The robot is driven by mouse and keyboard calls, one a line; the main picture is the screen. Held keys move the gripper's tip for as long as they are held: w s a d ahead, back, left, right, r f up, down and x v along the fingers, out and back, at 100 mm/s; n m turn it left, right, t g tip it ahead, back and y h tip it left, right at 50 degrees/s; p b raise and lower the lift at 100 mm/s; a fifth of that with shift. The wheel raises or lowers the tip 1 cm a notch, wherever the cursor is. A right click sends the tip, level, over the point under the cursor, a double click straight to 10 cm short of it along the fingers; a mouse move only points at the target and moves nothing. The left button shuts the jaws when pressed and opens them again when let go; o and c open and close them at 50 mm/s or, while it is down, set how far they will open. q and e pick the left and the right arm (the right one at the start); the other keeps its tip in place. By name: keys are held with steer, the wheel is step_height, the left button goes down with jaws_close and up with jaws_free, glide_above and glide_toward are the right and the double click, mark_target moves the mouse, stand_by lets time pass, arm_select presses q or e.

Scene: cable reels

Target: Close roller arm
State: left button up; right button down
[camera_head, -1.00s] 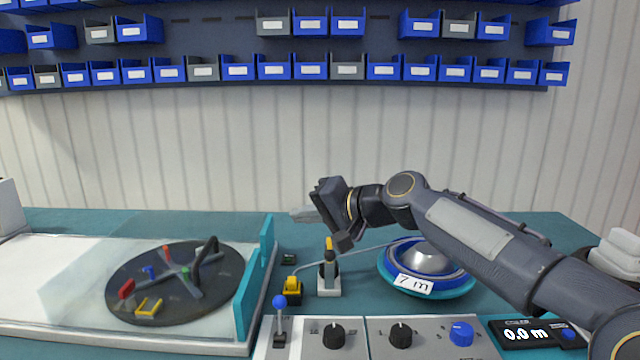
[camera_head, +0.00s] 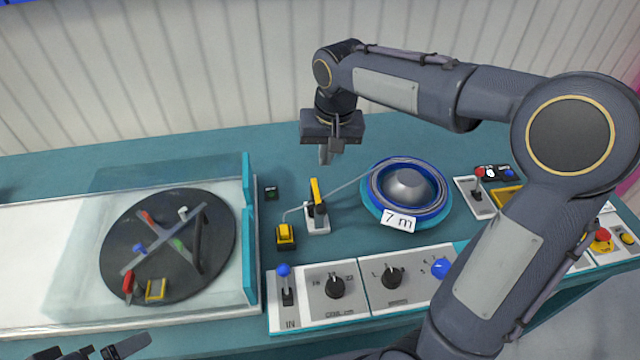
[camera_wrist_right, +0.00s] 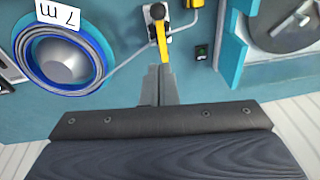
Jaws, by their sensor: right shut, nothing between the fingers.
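The roller arm (camera_head: 316,190) is a yellow lever with a black roller part on a small white base, and it stands raised, nearly upright. A grey cable runs past it. In the right wrist view the roller arm (camera_wrist_right: 161,40) lies at the top centre, just beyond the fingertips. My right gripper (camera_head: 326,155) is shut and empty, pointing down above and behind the roller arm. In the right wrist view its fingertips (camera_wrist_right: 160,70) line up with the yellow lever; I cannot tell whether they touch. My left gripper (camera_head: 92,352) shows only partly at the bottom left edge.
A blue cable reel marked 7 m (camera_head: 408,188) stands right of the roller arm. A yellow-black block (camera_head: 285,235) sits at its left front. A dark turntable (camera_head: 120,240) lies behind clear guards at left. A knob panel (camera_head: 335,310) is in front.

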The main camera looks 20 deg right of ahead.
glide_toward(317, 194)
steer(key=s+f, duration=0.2)
steer(key=f, duration=0.1)
steer(key=shift+s+a+f+p, duration=0.1)
steer(key=shift+s+a+p, duration=0.05)
steer(key=shift+a+p, duration=0.2)
steer(key=shift+s+a+f, duration=0.2)
steer(key=shift+f, duration=0.2)
